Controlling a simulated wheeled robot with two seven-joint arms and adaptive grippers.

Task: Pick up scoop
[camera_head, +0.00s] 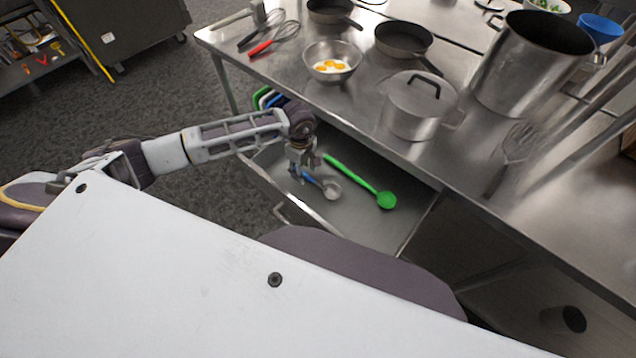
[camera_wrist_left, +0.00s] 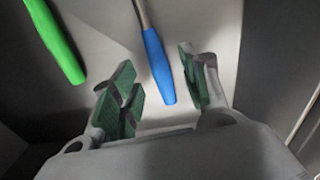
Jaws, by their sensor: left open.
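The scoop (camera_head: 331,190) lies in an open metal drawer (camera_head: 395,225), with a metal bowl end and a blue handle. In the left wrist view its blue handle (camera_wrist_left: 159,66) points down between the fingers, with clear gaps on both sides. My left gripper (camera_head: 304,167) is open above the drawer, at the handle end of the scoop. The left wrist view shows its two green-padded fingers (camera_wrist_left: 160,92) spread with nothing held. My right gripper does not show.
A green spoon (camera_head: 386,200) lies beside the scoop in the drawer. The metal counter above holds a lidded pot (camera_head: 417,107), a bowl with eggs (camera_head: 332,62), a tall stockpot (camera_head: 528,70), pans (camera_head: 403,40) and a whisk (camera_head: 272,40). The drawer's front wall (camera_head: 300,200) is near my arm.

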